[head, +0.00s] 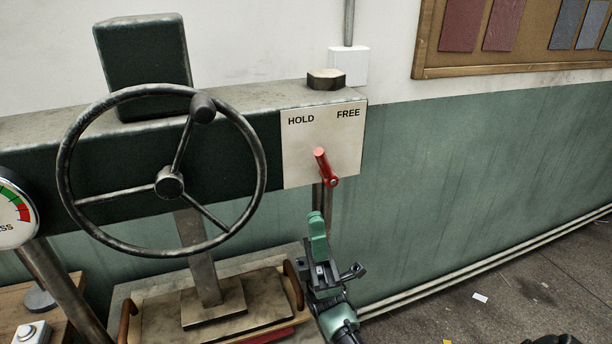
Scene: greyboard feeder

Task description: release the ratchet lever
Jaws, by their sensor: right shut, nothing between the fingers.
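The red ratchet lever (322,163) sits at the lower right of a cream plate (300,158) marked HOLD on the left and FREE on the right. The lever points up and leans a little left, toward the HOLD side. My right gripper (316,218) is below the lever, its green fingers pointing up. It is shut and empty, and in the picture a gap shows between it and the lever. My left gripper is not in view.
A large spoked handwheel (66,152) stands left of the plate, on the dark green press beam (255,150). A round gauge (12,215) is at the left edge. Below is a wooden-handled tray (155,318). Open floor (520,285) lies to the right.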

